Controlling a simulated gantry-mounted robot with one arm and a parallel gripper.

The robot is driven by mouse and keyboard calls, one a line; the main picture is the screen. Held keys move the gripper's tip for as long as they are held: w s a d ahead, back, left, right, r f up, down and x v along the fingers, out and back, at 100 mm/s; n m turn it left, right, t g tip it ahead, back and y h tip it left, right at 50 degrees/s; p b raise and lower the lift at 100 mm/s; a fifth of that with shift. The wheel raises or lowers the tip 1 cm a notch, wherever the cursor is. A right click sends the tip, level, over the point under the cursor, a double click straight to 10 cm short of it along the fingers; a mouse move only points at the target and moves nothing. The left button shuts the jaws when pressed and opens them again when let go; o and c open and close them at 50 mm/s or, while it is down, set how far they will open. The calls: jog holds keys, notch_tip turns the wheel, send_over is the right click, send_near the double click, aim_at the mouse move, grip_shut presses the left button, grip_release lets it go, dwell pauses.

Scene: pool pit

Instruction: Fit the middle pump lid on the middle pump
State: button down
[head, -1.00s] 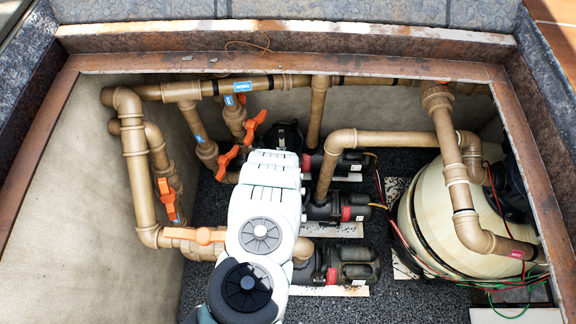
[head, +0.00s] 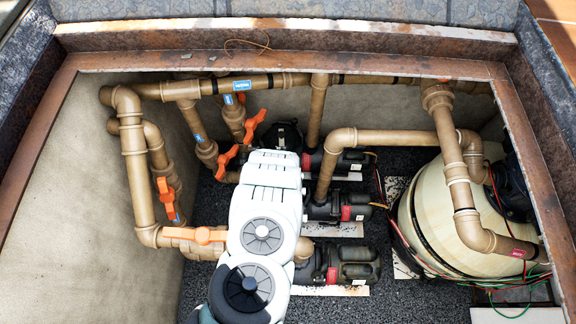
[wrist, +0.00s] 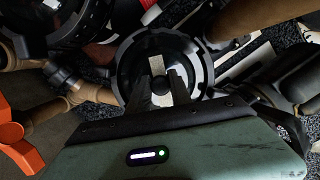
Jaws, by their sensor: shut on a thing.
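The middle pump (head: 345,208) is a black pump with a red label in the pit, and my arm hides its left end in the head view. In the wrist view a round lid (wrist: 131,72) with a black rim lies straight ahead of my gripper (wrist: 160,88). The two fingers are shut on a dark knob at the lid's middle. The lid appears to be over or on a pump's round opening. I cannot tell whether it is seated or held just above. In the head view my arm hides the gripper and the lid.
A far pump (head: 348,163) and a near pump (head: 352,264) flank the middle one. Brown pipes (head: 143,175) with orange valve handles (head: 203,235) run at the left. A cream tank (head: 440,225) stands at the right. Another dark round part (wrist: 72,28) is at the upper left in the wrist view.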

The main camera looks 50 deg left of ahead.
jog(key=c, duration=1.1)
grip_release()
jog(key=shift+r, duration=0.1)
jog(key=shift+r+p, duration=0.65)
jog(key=shift+r+p, duration=0.6)
jog(key=shift+r, duration=0.1)
jog(key=shift+r+p, duration=0.6)
jog(key=shift+r, duration=0.1)
jog(key=shift+r, duration=0.1)
